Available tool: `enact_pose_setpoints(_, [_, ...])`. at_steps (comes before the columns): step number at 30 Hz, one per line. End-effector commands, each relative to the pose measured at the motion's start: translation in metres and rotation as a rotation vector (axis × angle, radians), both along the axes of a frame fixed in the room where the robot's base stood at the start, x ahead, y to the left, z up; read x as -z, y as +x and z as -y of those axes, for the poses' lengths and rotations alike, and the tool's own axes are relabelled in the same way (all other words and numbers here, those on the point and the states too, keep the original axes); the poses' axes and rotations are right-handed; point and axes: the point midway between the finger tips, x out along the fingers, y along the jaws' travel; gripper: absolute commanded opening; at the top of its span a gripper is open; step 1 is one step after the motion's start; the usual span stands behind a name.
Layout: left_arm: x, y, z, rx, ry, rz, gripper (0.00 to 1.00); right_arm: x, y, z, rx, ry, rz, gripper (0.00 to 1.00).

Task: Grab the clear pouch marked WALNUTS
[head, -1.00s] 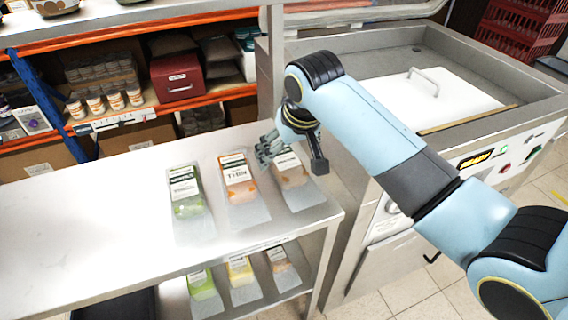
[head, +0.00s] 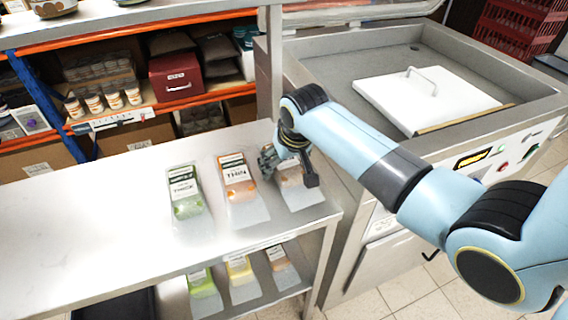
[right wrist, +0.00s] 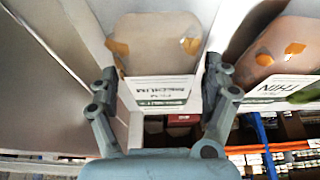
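No label that I can read says WALNUTS. A clear pouch with a white label reading MEDIUM and orange pieces inside (right wrist: 155,45) lies at the right end of the steel table top, partly hidden by my arm in the head view (head: 302,196). My right gripper (head: 270,163) is over its labelled end. In the right wrist view, the right gripper's fingers (right wrist: 160,72) are apart, one on each side of this pouch, with no clear grip on it. Beside it lie an orange pouch marked THIN (head: 241,188) and a green pouch marked THICK (head: 186,194). My left gripper is out of view.
Three more pouches lie on the lower shelf, green (head: 201,283), yellow (head: 240,270) and brownish (head: 278,259). A steel machine with a white lid (head: 428,100) stands at the right. An orange-edged shelf with a red box (head: 176,77) is behind. The table's left is clear.

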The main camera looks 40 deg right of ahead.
Motion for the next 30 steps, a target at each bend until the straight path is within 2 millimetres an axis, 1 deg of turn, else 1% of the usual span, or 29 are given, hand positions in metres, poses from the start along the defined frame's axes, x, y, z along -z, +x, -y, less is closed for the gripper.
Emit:
enact_pose_setpoints(1, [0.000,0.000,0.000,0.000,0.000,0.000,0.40,0.000,0.000,0.000,0.000,0.000,0.000,0.73])
enact_pose_setpoints(9, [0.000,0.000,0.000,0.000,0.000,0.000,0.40,0.000,0.000,0.000,0.000,0.000,0.000,0.37])
enact_pose_setpoints(11, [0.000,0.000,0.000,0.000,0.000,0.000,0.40,0.000,0.000,0.000,0.000,0.000,0.000,0.29])
enact_pose_setpoints(12, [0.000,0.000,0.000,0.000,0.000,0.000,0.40,-0.001,0.000,0.000,0.000,0.000,0.001,0.27])
enact_pose_setpoints(17, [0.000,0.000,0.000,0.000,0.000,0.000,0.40,-0.001,0.000,0.000,0.000,0.000,0.001,0.27])
enact_pose_setpoints(20, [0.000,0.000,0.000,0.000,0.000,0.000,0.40,-0.006,0.001,0.000,0.000,-0.001,0.003,0.27])
enact_pose_setpoints(23, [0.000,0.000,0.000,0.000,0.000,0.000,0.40,-0.020,0.001,0.000,0.000,0.000,0.006,0.27])
enact_pose_setpoints(30, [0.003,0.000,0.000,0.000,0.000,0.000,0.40,-0.071,0.002,0.000,-0.001,-0.001,0.006,0.27])
